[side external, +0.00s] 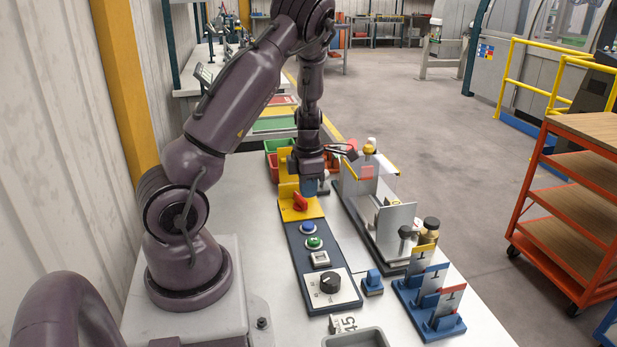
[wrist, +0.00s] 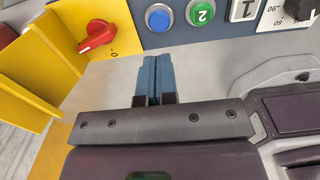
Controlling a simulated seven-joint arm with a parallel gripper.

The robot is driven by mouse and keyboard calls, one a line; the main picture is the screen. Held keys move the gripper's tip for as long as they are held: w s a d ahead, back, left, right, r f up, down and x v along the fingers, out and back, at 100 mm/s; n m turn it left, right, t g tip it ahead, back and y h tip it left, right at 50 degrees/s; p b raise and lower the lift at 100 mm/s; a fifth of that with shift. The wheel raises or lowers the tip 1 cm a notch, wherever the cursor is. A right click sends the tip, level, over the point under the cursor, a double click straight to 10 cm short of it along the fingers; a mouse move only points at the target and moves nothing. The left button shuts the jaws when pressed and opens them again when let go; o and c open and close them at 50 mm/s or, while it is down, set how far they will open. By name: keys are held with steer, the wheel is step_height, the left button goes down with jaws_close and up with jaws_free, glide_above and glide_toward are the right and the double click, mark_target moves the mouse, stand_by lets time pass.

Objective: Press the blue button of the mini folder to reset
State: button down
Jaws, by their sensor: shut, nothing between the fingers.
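The blue button (side external: 308,227) is round and sits on the dark blue control panel (side external: 329,274) of the mini folder. It also shows at the top of the wrist view (wrist: 158,17), between the red knob (wrist: 97,36) and the green button (wrist: 200,12) marked 2. My gripper (side external: 309,192) is shut and empty, behind the blue button in the side view, near the yellow plate with the red knob. In the wrist view its blue fingers (wrist: 154,62) are pressed together and point up toward the blue button, apart from it in the picture.
The folding machine (side external: 387,222), with upright plates, stands right of the panel. A blue rack with numbered pieces (side external: 436,306) and a grey tray (side external: 358,338) lie nearer the front. A yellow bracket (wrist: 37,78) is left of my fingers. Green and red bins (side external: 279,146) stand behind.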

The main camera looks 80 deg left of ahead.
mark_target(309, 224)
step_height(309, 224, down, 8)
steer(key=shift+f, duration=0.15)
stand_by(0.4)
step_height(309, 224, down, 2)
stand_by(0.4)
steer(key=shift+w+r, duration=0.15)
steer(key=shift+r, duration=0.4)
step_height(309, 224, up, 14)
steer(key=shift+a, duration=0.2)
